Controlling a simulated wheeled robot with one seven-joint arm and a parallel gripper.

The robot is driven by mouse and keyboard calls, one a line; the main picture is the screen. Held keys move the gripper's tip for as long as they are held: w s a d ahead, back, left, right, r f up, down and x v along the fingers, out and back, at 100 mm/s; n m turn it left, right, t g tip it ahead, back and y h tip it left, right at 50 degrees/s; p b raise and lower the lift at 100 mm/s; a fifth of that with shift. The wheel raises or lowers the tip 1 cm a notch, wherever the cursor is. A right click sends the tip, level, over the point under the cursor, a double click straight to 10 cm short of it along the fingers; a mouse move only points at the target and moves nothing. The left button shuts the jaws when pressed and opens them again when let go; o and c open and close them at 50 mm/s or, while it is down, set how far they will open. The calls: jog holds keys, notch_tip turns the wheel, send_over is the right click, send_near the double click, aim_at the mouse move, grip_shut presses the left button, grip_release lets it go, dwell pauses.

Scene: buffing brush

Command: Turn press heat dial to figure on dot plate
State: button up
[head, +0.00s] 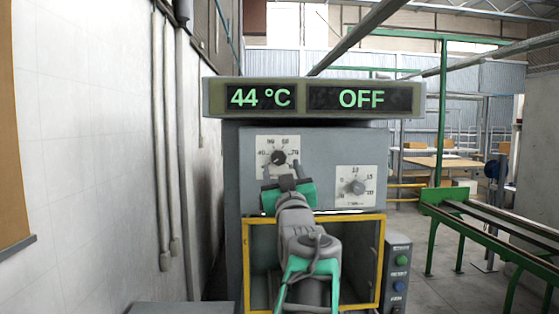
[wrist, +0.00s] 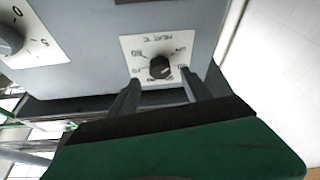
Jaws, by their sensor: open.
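The heat dial (head: 279,157) is a round black knob on a white plate with printed figures, at the upper left of the grey press front. In the wrist view the dial (wrist: 160,67) is upside down, with "HEAT" lettering and a pale pointer mark. My gripper (wrist: 160,80) is open, its two fingers apart on either side of the dial's lower edge, with no clear contact. In the head view my gripper (head: 283,171) is just below the dial and covers the plate's lower part. I see no dot plate in either view.
A display (head: 314,98) above reads 44 °C and OFF. A grey dial (head: 356,187) sits on a second plate to the right. A yellow frame (head: 381,262) surrounds the opening below. A button box (head: 397,272) stands at right. A white wall (head: 95,150) is at left.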

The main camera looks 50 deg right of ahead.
aim_at(279, 160)
jog(key=p+x, duration=0.1)
jog(key=x, duration=0.3)
jog(key=shift+w+d, duration=0.2)
jog(key=shift+c, duration=0.5)
grip_shut()
